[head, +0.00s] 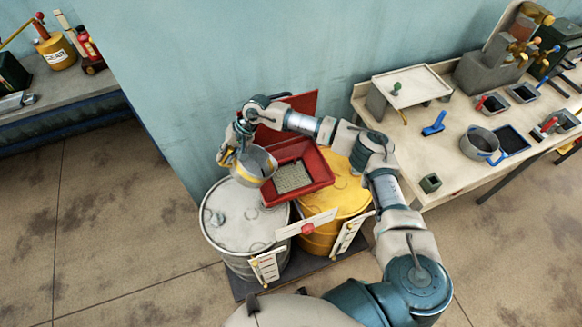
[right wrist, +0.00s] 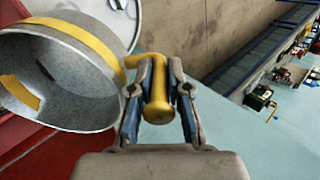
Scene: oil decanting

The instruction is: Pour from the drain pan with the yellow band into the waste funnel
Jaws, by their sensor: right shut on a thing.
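The drain pan with the yellow band (head: 257,167) is a grey round pan held above the left edge of the waste funnel. The waste funnel (head: 324,171) is a red square tray with a grey grate (head: 292,177) and a raised red lid behind. My right gripper (head: 229,158) is shut on the pan's yellow handle, which shows between the fingers in the right wrist view (right wrist: 158,100). There the pan (right wrist: 75,60) looks tilted, its open mouth showing a grey inside; I see no liquid stream. My left gripper is not in view.
A grey drum (head: 235,225) stands left of the funnel and a yellow drum (head: 345,195) stands beneath and right of it. Labelled cards hang at their fronts. A workbench (head: 455,175) at right holds a grey pot (head: 480,143) and small trays. Another bench (head: 60,90) stands far left.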

